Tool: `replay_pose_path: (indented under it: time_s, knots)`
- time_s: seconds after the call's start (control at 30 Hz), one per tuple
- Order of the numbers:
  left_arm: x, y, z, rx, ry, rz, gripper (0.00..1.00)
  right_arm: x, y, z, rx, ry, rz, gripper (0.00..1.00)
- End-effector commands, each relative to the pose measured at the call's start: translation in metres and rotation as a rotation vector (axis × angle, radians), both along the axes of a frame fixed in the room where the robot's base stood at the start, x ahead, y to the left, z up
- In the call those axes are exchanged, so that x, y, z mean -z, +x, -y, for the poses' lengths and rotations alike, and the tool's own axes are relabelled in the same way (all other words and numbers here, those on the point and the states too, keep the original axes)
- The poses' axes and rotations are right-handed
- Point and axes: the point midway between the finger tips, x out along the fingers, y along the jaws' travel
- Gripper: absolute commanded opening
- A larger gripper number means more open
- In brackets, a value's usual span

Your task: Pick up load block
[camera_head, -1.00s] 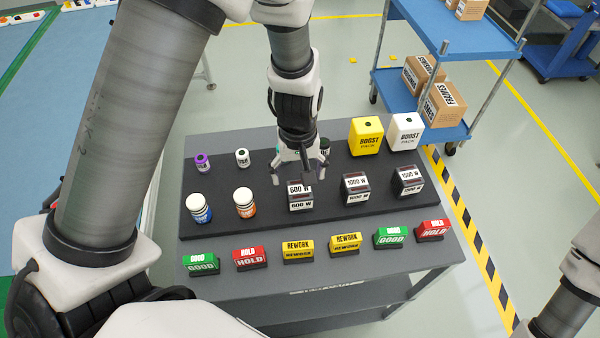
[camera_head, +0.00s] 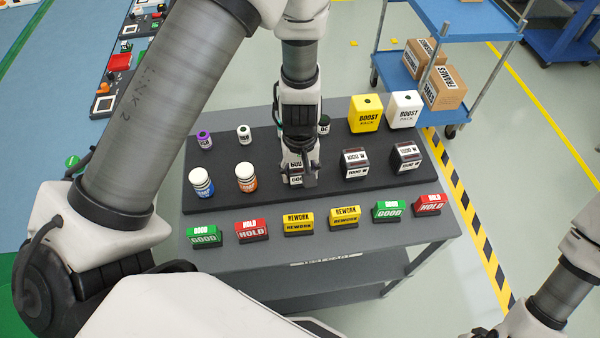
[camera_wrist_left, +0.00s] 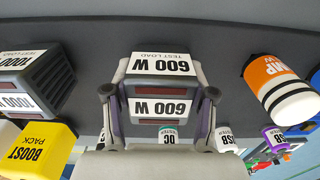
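The 600 W load block (camera_head: 296,170) is a dark block with white labels, standing in the front row of the dark tray (camera_head: 330,195). My left gripper (camera_head: 300,178) is down over it from above and hides much of it. In the left wrist view the 600 W block (camera_wrist_left: 162,85) sits between the two fingers, one close against each side. The fingers look closed on it, and the block still appears to rest on the tray. The 1000 W block (camera_head: 355,162) and another dark load block (camera_head: 406,156) stand to its right. My right gripper is not in view.
White-capped bottles (camera_head: 246,178) stand left of the block. Yellow (camera_head: 366,114) and white (camera_head: 404,110) boost packs stand behind to the right. Small cylinders (camera_head: 205,140) are at the back left. Coloured sign blocks (camera_head: 298,223) line the table's front. A blue cart (camera_head: 400,82) stands beyond.

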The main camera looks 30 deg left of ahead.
Motion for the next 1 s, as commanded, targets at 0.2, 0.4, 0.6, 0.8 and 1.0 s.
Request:
replay_pose_path:
  time_s: [0.2, 0.4, 0.6, 0.8, 1.0]
  knots:
    - [0.001, 0.0, 0.0, 0.0, 0.001, 0.002, 0.0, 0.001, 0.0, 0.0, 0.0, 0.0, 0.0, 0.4]
    - [-0.024, 0.002, 0.0, 0.001, 0.001, 0.006, 0.0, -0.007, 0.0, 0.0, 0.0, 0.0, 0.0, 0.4]
    - [-0.07, 0.002, 0.0, 0.001, 0.001, 0.008, 0.0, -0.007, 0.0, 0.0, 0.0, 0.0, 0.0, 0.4]
    - [-0.097, 0.001, 0.0, 0.0, 0.0, 0.004, 0.0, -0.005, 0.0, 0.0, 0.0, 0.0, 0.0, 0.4]
    - [-0.1, 0.0, 0.0, 0.001, 0.001, 0.001, 0.0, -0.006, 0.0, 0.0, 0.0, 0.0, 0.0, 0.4]
